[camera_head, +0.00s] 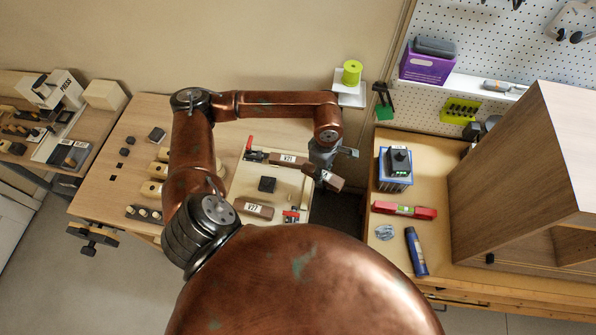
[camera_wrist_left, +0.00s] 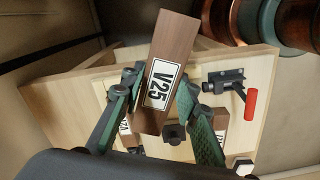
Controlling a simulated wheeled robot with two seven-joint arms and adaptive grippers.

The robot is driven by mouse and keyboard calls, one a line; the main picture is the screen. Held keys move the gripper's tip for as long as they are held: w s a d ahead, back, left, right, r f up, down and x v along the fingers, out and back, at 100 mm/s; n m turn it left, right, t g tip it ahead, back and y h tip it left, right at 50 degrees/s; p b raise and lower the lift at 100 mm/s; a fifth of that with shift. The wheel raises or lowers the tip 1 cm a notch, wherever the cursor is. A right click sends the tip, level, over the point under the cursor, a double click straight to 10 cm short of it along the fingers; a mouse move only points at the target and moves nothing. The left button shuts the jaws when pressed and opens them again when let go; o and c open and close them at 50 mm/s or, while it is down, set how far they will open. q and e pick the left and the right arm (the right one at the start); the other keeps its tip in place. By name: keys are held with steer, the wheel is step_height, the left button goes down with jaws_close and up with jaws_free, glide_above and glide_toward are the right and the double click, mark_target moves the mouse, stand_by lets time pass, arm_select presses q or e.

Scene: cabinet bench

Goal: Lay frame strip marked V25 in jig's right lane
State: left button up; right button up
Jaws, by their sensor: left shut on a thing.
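The brown frame strip marked V25 (camera_wrist_left: 168,70) is between the two fingers of my left gripper (camera_wrist_left: 158,88), which is shut on it. In the head view, the left gripper (camera_head: 325,168) holds the strip (camera_head: 331,181) tilted at the right edge of the pale jig (camera_head: 289,187). Whether the strip touches the jig cannot be told. A strip marked V21 (camera_head: 288,159) lies along the jig's far side and one marked V27 (camera_head: 253,209) along its near side. My right gripper is not in view.
A black block (camera_head: 267,184) sits mid-jig. Red-handled clamps stand at the jig's far left (camera_head: 249,144) and near right (camera_head: 290,216). A dark gap separates this bench from the right bench, which holds a red level (camera_head: 404,209), a blue tube (camera_head: 416,251) and a cabinet (camera_head: 520,180).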

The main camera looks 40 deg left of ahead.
arm_select(q)
steer(key=n, duration=0.1)
steer(key=a+n+p, duration=0.1)
steer(key=n, duration=0.2)
steer(key=shift+s+a+f+n, duration=0.25)
steer(key=shift+n, duration=0.15)
steer(key=s+a+f+n+p, duration=0.3)
steer(key=a+f+n+p, duration=0.1)
steer(key=n, duration=1.4)
steer(key=shift+a+p, duration=0.55)
steer(key=shift+a, duration=0.4)
steer(key=shift+s+f+b, duration=0.1)
steer(key=shift+f+b, duration=1.1)
steer(key=shift+f, duration=0.7)
steer(key=shift+f+b, duration=0.8)
steer(key=shift+f, duration=0.3)
steer(key=shift+f+b, duration=0.45)
steer(key=shift+b, duration=0.05)
steer(key=o, duration=1.3)
